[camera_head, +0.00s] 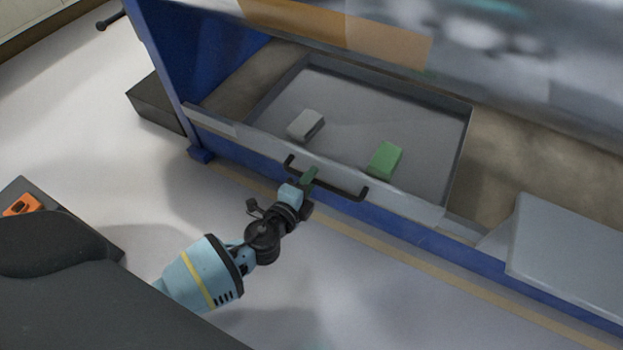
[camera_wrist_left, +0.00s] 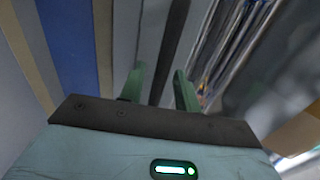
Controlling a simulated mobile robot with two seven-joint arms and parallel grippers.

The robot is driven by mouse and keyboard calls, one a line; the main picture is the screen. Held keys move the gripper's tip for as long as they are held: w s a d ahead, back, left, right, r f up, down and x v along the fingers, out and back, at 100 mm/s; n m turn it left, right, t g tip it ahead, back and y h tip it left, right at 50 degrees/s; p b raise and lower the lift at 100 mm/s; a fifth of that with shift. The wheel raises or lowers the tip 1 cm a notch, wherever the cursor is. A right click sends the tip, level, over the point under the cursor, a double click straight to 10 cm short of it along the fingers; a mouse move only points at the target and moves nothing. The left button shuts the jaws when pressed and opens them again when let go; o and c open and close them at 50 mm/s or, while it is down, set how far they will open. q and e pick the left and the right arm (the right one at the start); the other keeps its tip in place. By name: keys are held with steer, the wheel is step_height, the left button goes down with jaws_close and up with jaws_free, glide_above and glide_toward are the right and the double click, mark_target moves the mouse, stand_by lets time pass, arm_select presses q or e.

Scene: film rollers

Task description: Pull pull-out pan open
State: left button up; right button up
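The pull-out pan (camera_head: 360,93) is a shallow grey tray set low in the blue machine frame, with a pale front wall. A dark bar handle (camera_head: 340,189) runs along that front. My left gripper (camera_head: 308,179) is at the left part of the handle. In the left wrist view, its two green fingers (camera_wrist_left: 160,88) stand apart, with the dark handle bar (camera_wrist_left: 170,45) running between them. A gap shows beside the bar, so the fingers do not look closed on it. My right gripper is out of view.
A light grey block (camera_head: 305,124) and a green block (camera_head: 384,160) lie in the pan. A grey box-like cover (camera_head: 568,258) stands at the right. A dark block (camera_head: 157,103) is by the left blue post.

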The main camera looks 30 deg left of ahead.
arm_select(q)
steer(key=shift+w+f, duration=0.1)
steer(key=shift+w, duration=0.4)
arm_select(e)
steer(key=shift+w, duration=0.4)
arm_select(q)
steer(key=c, duration=0.5)
jaws_close()
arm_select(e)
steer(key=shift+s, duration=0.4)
arm_select(q)
steer(key=shift+s, duration=0.15)
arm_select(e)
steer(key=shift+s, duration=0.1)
